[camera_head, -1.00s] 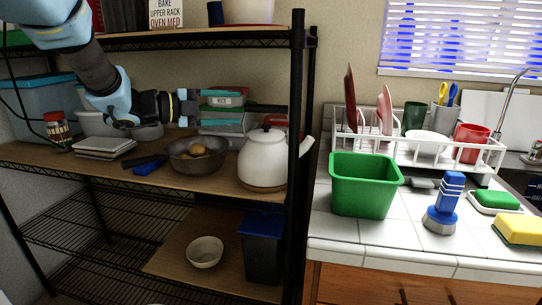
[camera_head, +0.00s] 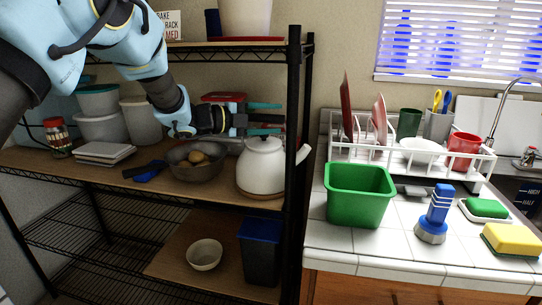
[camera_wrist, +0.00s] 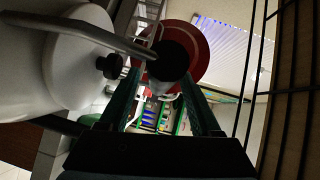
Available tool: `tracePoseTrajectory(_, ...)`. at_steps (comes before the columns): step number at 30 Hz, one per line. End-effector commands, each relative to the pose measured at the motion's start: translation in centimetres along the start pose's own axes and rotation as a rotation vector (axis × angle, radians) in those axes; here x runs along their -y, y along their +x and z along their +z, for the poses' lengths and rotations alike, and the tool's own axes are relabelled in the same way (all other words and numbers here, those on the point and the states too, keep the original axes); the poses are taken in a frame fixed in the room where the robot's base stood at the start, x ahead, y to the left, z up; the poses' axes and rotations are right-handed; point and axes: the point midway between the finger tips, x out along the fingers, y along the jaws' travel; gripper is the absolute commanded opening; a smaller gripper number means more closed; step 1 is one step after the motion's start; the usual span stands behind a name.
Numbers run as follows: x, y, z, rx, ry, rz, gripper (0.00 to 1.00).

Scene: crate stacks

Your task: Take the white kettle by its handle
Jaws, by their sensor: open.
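The white kettle (camera_head: 261,172), with a dark lid knob, stands upright on the middle shelf beside the right post, its spout pointing right. My gripper (camera_head: 268,118) is open and empty, just above the kettle's lid, its teal-tipped fingers pointing right. In the wrist view the kettle's white body (camera_wrist: 28,70) fills the left side. Its grey handle (camera_wrist: 85,27) runs from the upper left toward the fingers of my gripper (camera_wrist: 165,85). I cannot tell whether the handle lies between them. The handle is not clear in the head view.
A dark bowl (camera_head: 190,176) with brown round items stands left of the kettle. The black shelf post (camera_head: 294,110) is close on the right, and the upper shelf (camera_head: 225,45) is overhead. Right of the post, a green bin (camera_head: 358,200) stands on the tiled counter.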

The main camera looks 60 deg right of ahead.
Motion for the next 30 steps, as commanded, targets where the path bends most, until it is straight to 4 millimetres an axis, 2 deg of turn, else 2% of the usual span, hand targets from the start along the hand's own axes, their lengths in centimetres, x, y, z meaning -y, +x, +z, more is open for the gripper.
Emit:
tracePoseTrajectory(6, -0.05, 0.04, 0.02, 0.001, 0.000, 0.000, 0.63)
tracePoseTrajectory(23, -0.02, 0.01, 0.02, 0.001, -0.001, 0.000, 0.00)
tracePoseTrajectory(30, -0.01, 0.00, 0.03, 0.001, 0.000, 0.000, 0.00)
